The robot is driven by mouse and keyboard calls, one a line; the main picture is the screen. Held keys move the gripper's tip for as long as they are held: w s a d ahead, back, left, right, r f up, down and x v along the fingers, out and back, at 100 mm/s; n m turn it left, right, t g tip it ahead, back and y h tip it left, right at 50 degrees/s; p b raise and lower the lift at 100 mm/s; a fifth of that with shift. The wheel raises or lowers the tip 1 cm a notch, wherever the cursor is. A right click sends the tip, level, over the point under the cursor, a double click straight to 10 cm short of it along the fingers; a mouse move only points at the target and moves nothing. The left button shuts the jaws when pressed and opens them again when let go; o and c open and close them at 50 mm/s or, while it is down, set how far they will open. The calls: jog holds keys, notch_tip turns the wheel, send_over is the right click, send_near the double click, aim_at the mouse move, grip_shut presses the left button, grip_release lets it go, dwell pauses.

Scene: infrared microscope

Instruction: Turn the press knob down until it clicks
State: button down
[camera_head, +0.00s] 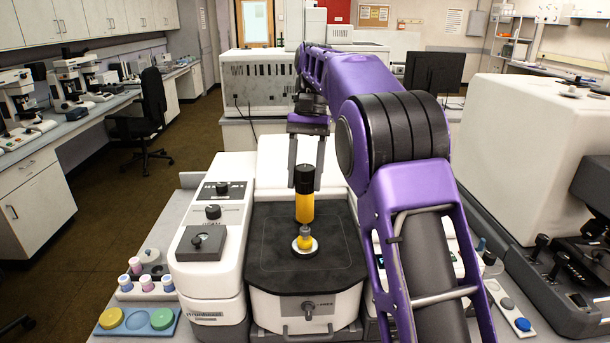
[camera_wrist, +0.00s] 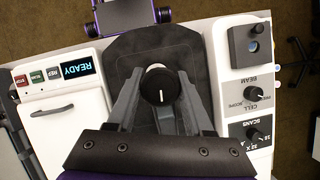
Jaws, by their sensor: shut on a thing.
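The press knob (camera_head: 304,178) is a black cap on top of an upright yellow column (camera_head: 304,208). In the wrist view the fingers of my gripper (camera_wrist: 162,92) flank the knob; the exact contact is partly hidden.
The white instrument (camera_wrist: 60,115) surrounds the stage, with a READY display (camera_wrist: 83,69) and buttons. Other knobs (camera_wrist: 252,94) stand on its opposite side panel. Small vials (camera_head: 135,266) and a dish tray (camera_head: 138,322) lie at left. A large white unit (camera_head: 545,140) stands at right.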

jog(key=shift+m+t+y, duration=0.3)
jog(key=shift+m+y, duration=0.3)
jog(key=shift+m, duration=1)
jog(key=shift+c, duration=1.5)
grip_release()
